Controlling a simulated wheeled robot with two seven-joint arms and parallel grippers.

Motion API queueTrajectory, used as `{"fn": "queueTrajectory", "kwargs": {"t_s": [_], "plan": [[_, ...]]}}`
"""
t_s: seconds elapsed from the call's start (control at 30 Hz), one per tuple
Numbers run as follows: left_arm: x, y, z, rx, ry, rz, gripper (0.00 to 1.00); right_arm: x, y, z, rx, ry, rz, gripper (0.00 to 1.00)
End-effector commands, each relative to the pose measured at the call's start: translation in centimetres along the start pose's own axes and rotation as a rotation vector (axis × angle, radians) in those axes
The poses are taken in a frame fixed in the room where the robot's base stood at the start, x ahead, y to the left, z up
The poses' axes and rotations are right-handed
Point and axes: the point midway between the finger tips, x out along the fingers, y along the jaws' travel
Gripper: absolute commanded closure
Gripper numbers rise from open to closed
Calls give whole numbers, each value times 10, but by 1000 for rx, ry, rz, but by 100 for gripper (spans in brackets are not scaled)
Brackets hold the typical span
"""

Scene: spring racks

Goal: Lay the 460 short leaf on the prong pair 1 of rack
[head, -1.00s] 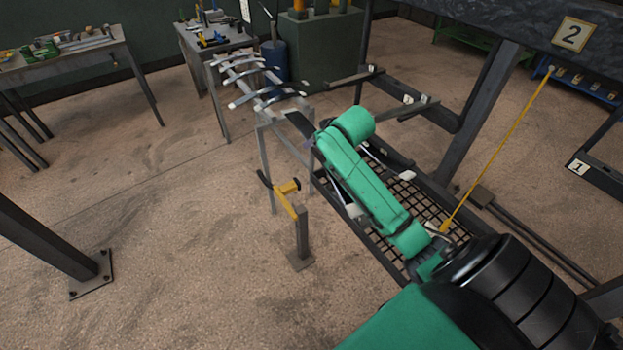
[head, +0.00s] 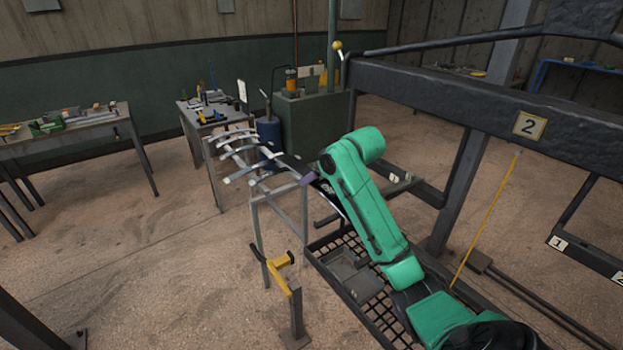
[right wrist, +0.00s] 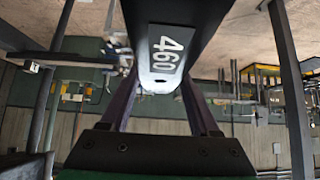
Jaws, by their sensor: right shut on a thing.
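The dark leaf marked 460 (right wrist: 165,40) fills the top middle of the right wrist view, its white number facing the camera. My right gripper (right wrist: 160,88) is shut on it, one finger on each side. In the head view my green right arm reaches away from the lower right, with its gripper (head: 308,180) beside the pale stand; the leaf is mostly hidden there. Small number plates, one seeming to read 1 (head: 393,177), sit on dark prongs beyond the arm. Which prongs form pair 1 is not clear. My left gripper is not in view.
A pale stand (head: 303,213) carries several curved leaves (head: 240,152). A yellow-topped post (head: 279,260) stands in front. A mesh tray (head: 350,300) lies under the arm. Floor at the left is open.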

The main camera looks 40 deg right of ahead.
Motion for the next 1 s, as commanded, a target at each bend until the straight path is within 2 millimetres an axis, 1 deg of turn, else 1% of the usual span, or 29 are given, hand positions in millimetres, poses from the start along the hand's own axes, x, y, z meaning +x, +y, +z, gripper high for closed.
{"fn": "queueTrajectory", "kwargs": {"t_s": [0.03, 1.0], "plan": [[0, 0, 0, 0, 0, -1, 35, -2, 6, -3, 0, 11, 4, 100], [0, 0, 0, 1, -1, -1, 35, 2, 106, 1, 0, 11, 5, 100]]}}
